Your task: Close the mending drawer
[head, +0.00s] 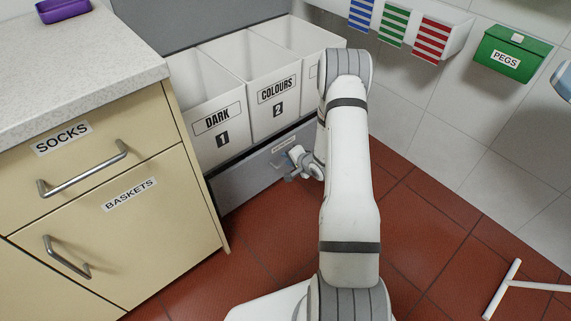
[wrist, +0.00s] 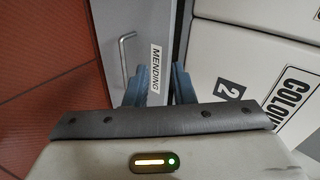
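The mending drawer (head: 240,181) is a grey, low front beneath the white laundry bins in the head view. In the wrist view its MENDING label (wrist: 154,69) and bent metal handle (wrist: 127,52) show close up. I cannot tell clearly how far the drawer stands out. My gripper (head: 299,164) is at the right part of the drawer front, close to the label. In the wrist view its two blue-grey fingers (wrist: 159,86) are apart, one on each side of the label strip. Contact with the drawer cannot be made out.
Bins marked DARK (head: 213,120) and COLOURS (head: 277,92) stand above the drawer. A cream cabinet (head: 180,235) with SOCKS and BASKETS fronts is at left. A green PEGS box (head: 510,52) hangs on the tiled wall. Red floor (head: 420,235) is open at right, with a white bar-shaped object (head: 503,290).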

